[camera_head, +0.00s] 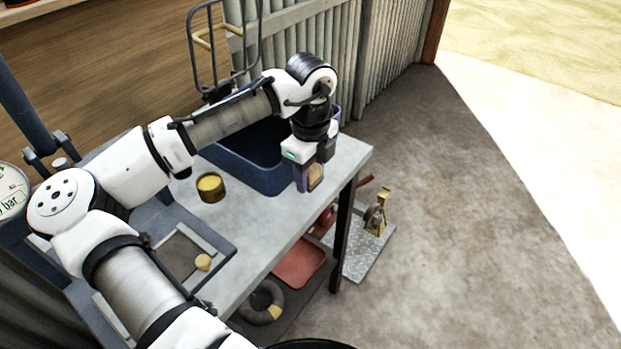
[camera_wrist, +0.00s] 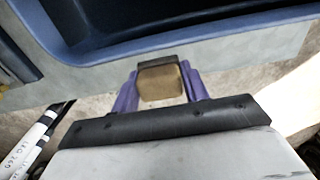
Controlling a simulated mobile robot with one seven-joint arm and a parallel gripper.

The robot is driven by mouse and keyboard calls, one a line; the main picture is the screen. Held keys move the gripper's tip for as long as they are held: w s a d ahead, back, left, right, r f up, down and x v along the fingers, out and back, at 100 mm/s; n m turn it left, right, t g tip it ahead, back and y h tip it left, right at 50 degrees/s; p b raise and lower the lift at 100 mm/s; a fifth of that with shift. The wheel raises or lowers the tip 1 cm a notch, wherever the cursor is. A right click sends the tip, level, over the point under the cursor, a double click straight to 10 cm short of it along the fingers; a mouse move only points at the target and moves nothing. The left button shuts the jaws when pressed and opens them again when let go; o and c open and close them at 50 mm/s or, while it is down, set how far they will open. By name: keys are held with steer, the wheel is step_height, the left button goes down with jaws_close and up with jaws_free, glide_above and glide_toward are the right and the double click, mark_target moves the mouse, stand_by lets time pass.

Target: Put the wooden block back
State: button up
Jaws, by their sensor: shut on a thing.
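The wooden block (camera_wrist: 161,84) is a small tan block held between the purple fingers of my gripper (camera_wrist: 156,92). In the head view the block (camera_head: 315,176) shows at the fingertips of my gripper (camera_head: 308,178), close to the right front edge of the grey table (camera_head: 262,214). My gripper points down and is shut on the block. I cannot tell whether the block touches the tabletop. A blue bin (camera_head: 262,178) stands just behind and left of my gripper, and its rim (camera_wrist: 180,50) crosses the top of the wrist view.
A yellow-topped round tin (camera_head: 210,187) stands left of the bin. A small tan piece (camera_head: 203,262) lies by a dark framed panel (camera_head: 180,252). A brass object (camera_head: 377,212) stands on a metal plate (camera_head: 364,250). The floor at right is clear.

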mark_target(311, 168)
steer(key=shift+f, duration=1.2)
steer(key=shift+f, duration=0.1)
steer(key=shift+f, duration=0.1)
steer(key=o, duration=1)
steer(key=shift+c, duration=0.2)
step_height(311, 168, up, 12)
steer(key=shift+r+b, duration=0.25)
steer(key=shift+b, duration=0.25)
